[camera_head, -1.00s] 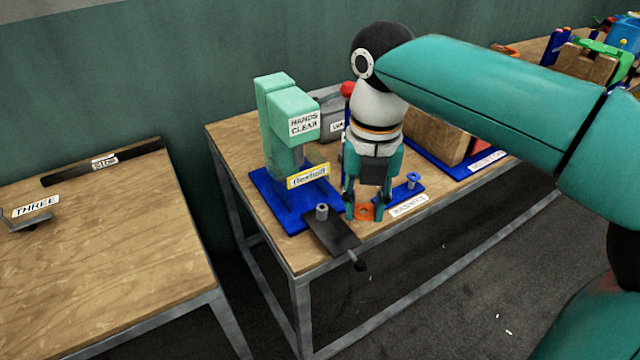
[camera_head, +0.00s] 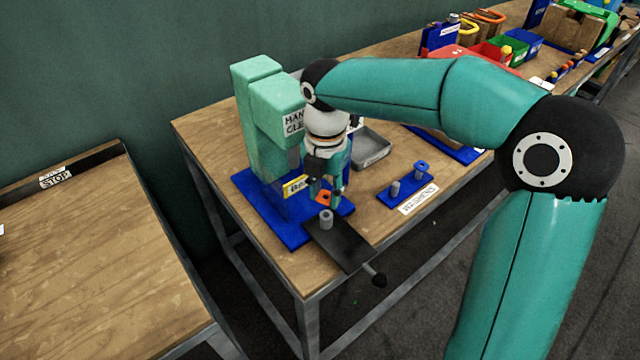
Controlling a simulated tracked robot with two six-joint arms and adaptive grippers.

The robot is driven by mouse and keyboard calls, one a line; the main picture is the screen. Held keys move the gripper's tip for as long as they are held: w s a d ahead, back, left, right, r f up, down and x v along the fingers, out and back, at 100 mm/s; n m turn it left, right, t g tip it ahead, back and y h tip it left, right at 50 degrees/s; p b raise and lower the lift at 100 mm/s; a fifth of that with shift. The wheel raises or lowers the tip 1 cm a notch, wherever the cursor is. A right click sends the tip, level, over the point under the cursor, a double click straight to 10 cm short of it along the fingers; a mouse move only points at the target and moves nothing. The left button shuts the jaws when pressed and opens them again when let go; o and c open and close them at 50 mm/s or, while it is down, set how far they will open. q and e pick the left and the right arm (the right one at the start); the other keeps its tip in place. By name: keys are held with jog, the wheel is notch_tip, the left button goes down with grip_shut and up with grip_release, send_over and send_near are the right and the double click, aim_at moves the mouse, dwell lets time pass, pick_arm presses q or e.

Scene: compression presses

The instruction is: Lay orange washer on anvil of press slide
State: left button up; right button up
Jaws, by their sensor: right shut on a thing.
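The orange washer (camera_head: 324,198) is held between the fingertips of my right gripper (camera_head: 324,196), which is shut on it. The gripper points down just in front of the green press (camera_head: 268,115) on its blue base (camera_head: 268,212). The dark press slide (camera_head: 338,246) sticks out toward the front of the table with a black knob at its end. Its grey anvil (camera_head: 326,220) stands upright on it. The washer appears close behind and above the anvil; I cannot tell the exact gap. My left gripper is not in view.
A blue stand (camera_head: 405,184) with two posts sits right of the press, behind a white label. A grey tray (camera_head: 371,148) lies behind it. The press head with its sign is close beside my right wrist. A second table (camera_head: 90,270) is at left.

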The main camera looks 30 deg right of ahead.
aim_at(326, 212)
jog(key=shift+s+r, duration=0.1)
jog(key=shift+r, duration=0.05)
jog(key=shift+f+b, duration=1.35)
jog(key=shift+f, duration=1)
jog(key=shift+s, duration=0.1)
jog(key=shift+f, duration=0.15)
jog(key=shift+o, duration=0.3)
jog(key=shift+s+a+f, duration=0.1)
jog(key=shift+s, duration=0.05)
jog(key=shift+c, duration=0.6)
jog(key=shift+f+p, duration=0.1)
jog(key=shift+p, duration=0.2)
